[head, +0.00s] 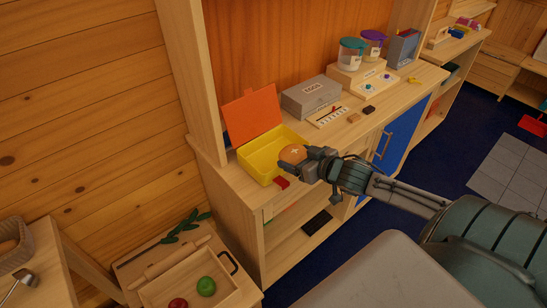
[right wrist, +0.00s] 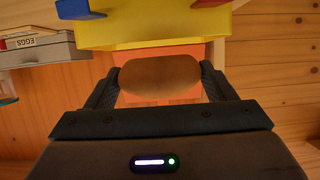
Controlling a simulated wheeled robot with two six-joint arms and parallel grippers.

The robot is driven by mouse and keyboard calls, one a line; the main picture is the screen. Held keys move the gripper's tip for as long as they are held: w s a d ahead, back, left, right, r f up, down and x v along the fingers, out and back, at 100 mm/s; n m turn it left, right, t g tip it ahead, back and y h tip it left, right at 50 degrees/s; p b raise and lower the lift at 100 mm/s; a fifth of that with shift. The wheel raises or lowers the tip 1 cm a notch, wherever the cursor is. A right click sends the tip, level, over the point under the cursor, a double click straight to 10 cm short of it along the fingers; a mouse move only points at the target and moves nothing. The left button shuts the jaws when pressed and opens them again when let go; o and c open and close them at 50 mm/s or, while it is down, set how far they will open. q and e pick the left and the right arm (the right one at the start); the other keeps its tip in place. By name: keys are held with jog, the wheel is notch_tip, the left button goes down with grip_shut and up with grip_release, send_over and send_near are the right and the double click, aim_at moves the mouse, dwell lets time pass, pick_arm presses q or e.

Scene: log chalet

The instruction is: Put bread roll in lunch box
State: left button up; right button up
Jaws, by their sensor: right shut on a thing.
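The roll's exact height above the box cannot be told. My left gripper is not in view.
A grey egg carton (head: 311,97), a small pale tray (head: 328,117) and lidded jars (head: 351,54) stand along the wooden shelf top. A lower wooden tray (head: 155,292) holds a red and a green fruit.

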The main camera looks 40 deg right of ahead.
jog(key=w, duration=0.3)
jog(key=w+a, duration=0.1)
jog(key=w, duration=0.2)
jog(key=w+p, duration=0.1)
jog(key=w, duration=0.2)
jog(key=shift+w+a+f, duration=0.2)
jog(key=shift+a+f, duration=0.05)
jog(key=shift+f, duration=0.2)
notch_tip(320, 180, down, 3)
jog(key=shift+r+p, duration=0.1)
jog(key=shift+p, duration=0.6)
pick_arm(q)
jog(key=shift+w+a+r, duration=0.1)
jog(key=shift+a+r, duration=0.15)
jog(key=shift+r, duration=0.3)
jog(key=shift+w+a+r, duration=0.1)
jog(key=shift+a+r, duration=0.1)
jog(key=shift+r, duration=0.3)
pick_arm(e)
jog(key=shift+f, duration=0.25)
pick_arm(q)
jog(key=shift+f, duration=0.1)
pick_arm(e)
jog(key=shift+f, duration=0.1)
jog(key=shift+f+b, duration=0.4)
jog(key=shift+f, duration=0.1)
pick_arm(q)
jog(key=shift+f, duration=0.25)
pick_arm(e)
jog(key=o, duration=1)
